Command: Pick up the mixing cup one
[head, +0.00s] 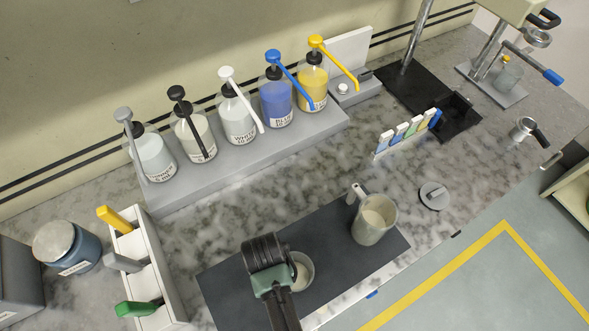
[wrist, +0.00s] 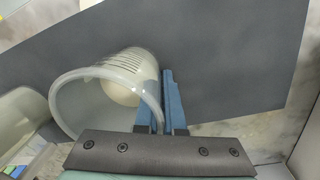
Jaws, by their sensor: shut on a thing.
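The mixing cup (head: 303,273) is a small whitish translucent cup with pale contents, on the dark mat and partly hidden by my gripper in the head view. In the wrist view the cup (wrist: 78,100) shows its open rim towards the camera and graduation marks on its side. My gripper (wrist: 160,108) has its two blue fingers shut on the cup's right wall, one finger at the inner side and one outside. In the head view the fingertips are hidden behind my gripper's dark body. I cannot tell whether the cup touches the mat.
A larger jug (head: 372,222) with pale contents stands on the dark mat (head: 335,235), right of the cup. Pump bottles stand on a grey riser (head: 200,188) behind. A white tool holder (head: 165,265) stands left. Marble counter between is clear.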

